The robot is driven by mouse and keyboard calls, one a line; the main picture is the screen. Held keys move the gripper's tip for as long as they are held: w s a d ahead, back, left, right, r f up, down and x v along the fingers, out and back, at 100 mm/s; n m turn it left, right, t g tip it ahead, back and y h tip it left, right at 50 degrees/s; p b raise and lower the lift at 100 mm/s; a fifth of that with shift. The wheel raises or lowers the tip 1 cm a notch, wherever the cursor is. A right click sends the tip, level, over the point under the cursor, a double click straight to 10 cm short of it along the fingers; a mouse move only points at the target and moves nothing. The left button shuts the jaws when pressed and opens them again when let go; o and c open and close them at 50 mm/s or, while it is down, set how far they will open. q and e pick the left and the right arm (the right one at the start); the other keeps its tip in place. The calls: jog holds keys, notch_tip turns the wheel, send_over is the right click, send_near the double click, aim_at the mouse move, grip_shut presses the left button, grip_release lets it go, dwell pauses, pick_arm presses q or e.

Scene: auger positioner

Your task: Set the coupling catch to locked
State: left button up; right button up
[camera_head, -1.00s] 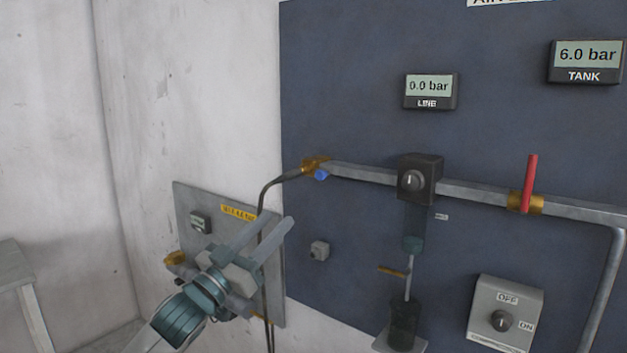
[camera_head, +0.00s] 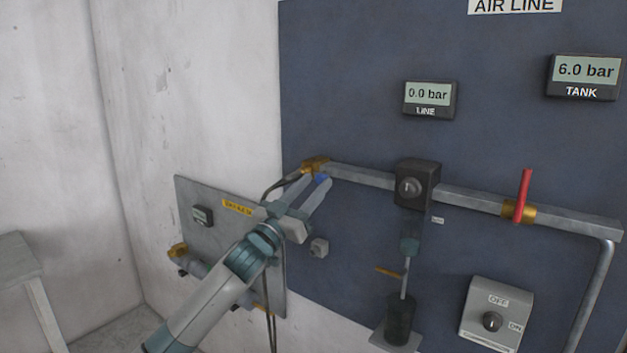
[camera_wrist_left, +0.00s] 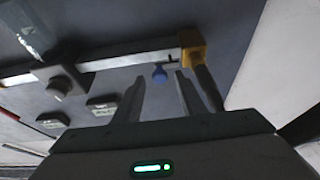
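The coupling is a brass fitting (camera_head: 314,164) at the left end of the grey air pipe, with a black hose running down from it. The fitting also shows in the left wrist view (camera_wrist_left: 193,49). A small blue catch (camera_head: 322,178) sits just below it, and shows as a blue knob (camera_wrist_left: 159,75) in the left wrist view. My left gripper (camera_head: 315,189) is open, its fingers pointing up at the catch. In the wrist view the catch lies just beyond the fingertips, between their lines. I see no contact. My right gripper is not in view.
The pipe (camera_head: 365,175) runs right to a black regulator (camera_head: 417,185) and a red-handled valve (camera_head: 523,195). The LINE gauge (camera_head: 429,99) reads 0.0 bar, the TANK gauge (camera_head: 585,76) 6.0 bar. A grey knob (camera_head: 319,248) and a side plate (camera_head: 190,225) are near my arm.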

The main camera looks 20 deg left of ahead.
pick_arm(q)
jog(key=shift+w+r, duration=0.1)
jog(key=shift+w, duration=0.1)
jog(key=shift+c, duration=0.5)
grip_shut()
jog(key=shift+w+a, duration=0.3)
jog(key=shift+a, duration=0.45)
jog(key=shift+o, duration=0.5)
grip_release()
jog(key=shift+a, duration=0.1)
jog(key=shift+d, duration=0.2)
